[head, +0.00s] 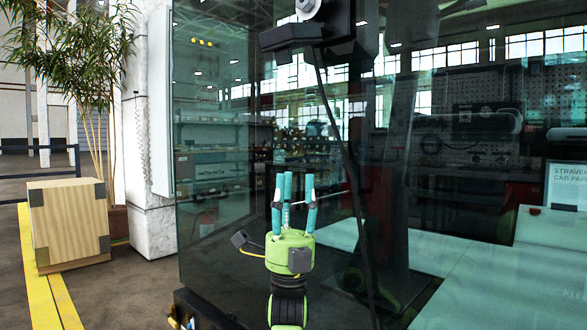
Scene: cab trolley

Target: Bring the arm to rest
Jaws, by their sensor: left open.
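My left gripper (296,184) is in the lower middle of the head view. Its green body and teal fingers point upward, and the fingers stand apart with nothing seen between them. It is in front of a large dark, see-through glass pane (225,110). I cannot tell how far the fingertips are from the glass. My right gripper is not in view.
A black box-shaped fitting (291,37) sits at the top of the glass, with a thin black rod running down from it. A wooden crate (70,222) with dark corners, a white pillar (149,150) and a potted plant (85,55) stand at the left.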

